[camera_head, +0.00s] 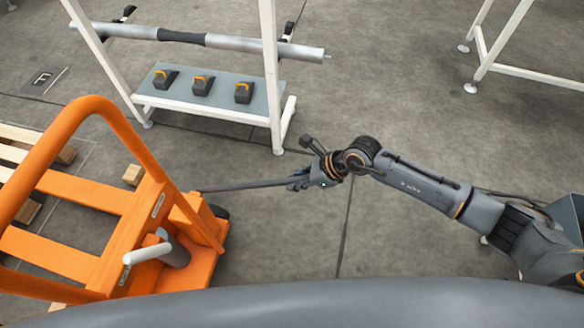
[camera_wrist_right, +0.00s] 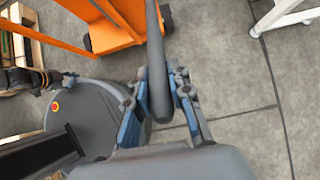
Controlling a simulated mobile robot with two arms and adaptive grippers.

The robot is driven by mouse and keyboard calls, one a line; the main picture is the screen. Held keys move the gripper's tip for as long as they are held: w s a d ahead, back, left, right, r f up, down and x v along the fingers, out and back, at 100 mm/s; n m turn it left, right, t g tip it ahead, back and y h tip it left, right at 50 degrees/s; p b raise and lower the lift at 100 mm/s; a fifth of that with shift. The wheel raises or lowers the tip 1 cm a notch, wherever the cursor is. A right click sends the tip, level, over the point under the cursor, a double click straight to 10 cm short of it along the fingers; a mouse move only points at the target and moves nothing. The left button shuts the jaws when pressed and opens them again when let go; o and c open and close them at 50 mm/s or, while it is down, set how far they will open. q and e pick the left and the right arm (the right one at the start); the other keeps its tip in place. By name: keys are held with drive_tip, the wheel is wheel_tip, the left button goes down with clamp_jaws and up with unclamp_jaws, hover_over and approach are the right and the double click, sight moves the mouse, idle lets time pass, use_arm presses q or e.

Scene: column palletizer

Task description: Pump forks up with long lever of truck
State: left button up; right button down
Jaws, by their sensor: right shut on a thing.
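The orange truck (camera_head: 140,235) stands at the left in the head view, with its tall looped push handle; part of it shows at the top of the right wrist view (camera_wrist_right: 105,25). A long dark lever (camera_head: 245,186) sticks out from the truck to the right, roughly level. My right gripper (camera_head: 298,183) is shut around the lever's free end; the wrist view shows the lever (camera_wrist_right: 157,65) between its fingers. A short white handle (camera_head: 147,253) sits by a grey cylinder on the truck. The forks cannot be clearly made out. What seems my left gripper (camera_wrist_right: 62,80) shows small in the wrist view.
A white-framed rack (camera_head: 272,80) stands behind, with a grey roller (camera_head: 240,43) above a shelf holding three black blocks with orange tops. Wooden pallet parts (camera_head: 62,153) lie at the left. Another white frame (camera_head: 490,65) stands at the back right. Floor between the frames is clear.

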drive_tip(key=shift+a+r+p, duration=0.25)
drive_tip(key=shift+r+p, duration=0.05)
drive_tip(key=shift+r, duration=0.2)
drive_tip(key=shift+a+r+p, duration=0.2)
drive_tip(key=shift+r+p, duration=0.1)
drive_tip(key=shift+r, duration=0.15)
use_arm(q)
drive_tip(key=r, duration=0.2)
drive_tip(key=shift+w+r, duration=0.2)
drive_tip(key=shift+r, duration=0.2)
use_arm(e)
drive_tip(key=shift+w+a+h, duration=0.15)
drive_tip(key=shift+a+h, duration=0.1)
drive_tip(key=shift+h, duration=0.05)
